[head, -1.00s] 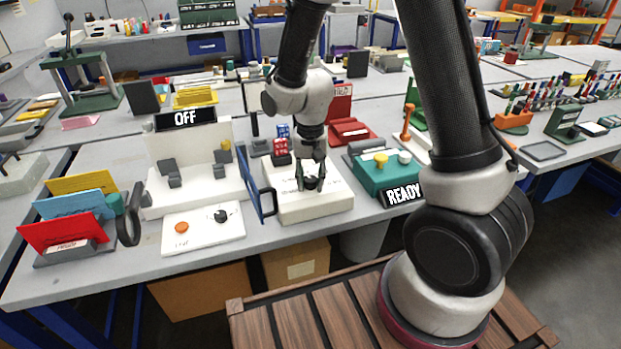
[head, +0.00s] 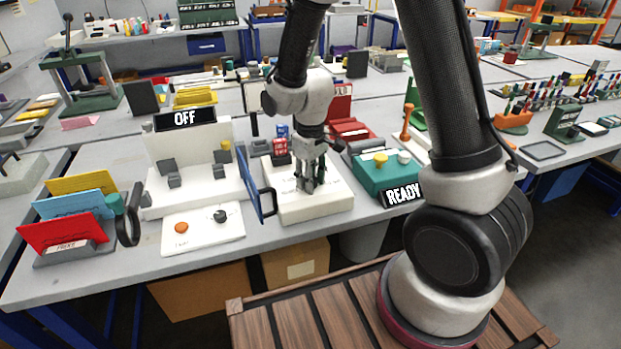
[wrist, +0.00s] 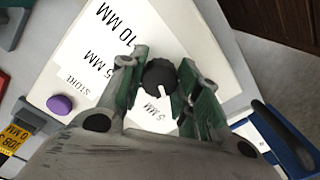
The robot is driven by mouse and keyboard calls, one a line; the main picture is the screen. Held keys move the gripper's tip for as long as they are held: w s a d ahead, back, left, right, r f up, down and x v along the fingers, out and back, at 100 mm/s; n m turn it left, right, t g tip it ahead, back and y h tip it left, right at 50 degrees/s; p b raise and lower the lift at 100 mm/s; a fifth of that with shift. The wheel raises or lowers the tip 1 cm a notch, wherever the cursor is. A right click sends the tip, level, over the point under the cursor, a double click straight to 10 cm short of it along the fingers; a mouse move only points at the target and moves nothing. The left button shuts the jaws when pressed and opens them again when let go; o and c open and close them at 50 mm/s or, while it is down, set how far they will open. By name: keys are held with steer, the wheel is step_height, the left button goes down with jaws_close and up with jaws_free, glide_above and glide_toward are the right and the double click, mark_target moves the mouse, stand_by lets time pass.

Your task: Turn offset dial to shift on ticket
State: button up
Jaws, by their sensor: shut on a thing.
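The offset dial (wrist: 158,77) is a round black knob with a white pointer, on top of a white box (head: 335,204). In the wrist view the pointer faces the lower "5 MM" label (wrist: 155,111). Other labels on the box read "10 MM" (wrist: 118,28), "5 MM" (wrist: 98,65) and "STORE" (wrist: 80,93). My gripper (head: 311,184) is over the box, its fingers shut on the dial from both sides; it also shows in the wrist view (wrist: 161,74). The dial is mostly hidden by the fingers in the head view.
A blue panel with a black handle (head: 255,185) stands at the box's left side. An "OFF" sign (head: 185,118) tops a white machine at left. A teal device (head: 385,178) with a "READY" sign (head: 403,194) is at right. A purple button (wrist: 60,104) is near the dial.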

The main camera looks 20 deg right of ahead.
steer(key=shift+n, duration=2.3)
steer(key=o, duration=1)
steer(key=shift+o, duration=0.2)
step_height(320, 180, up, 12)
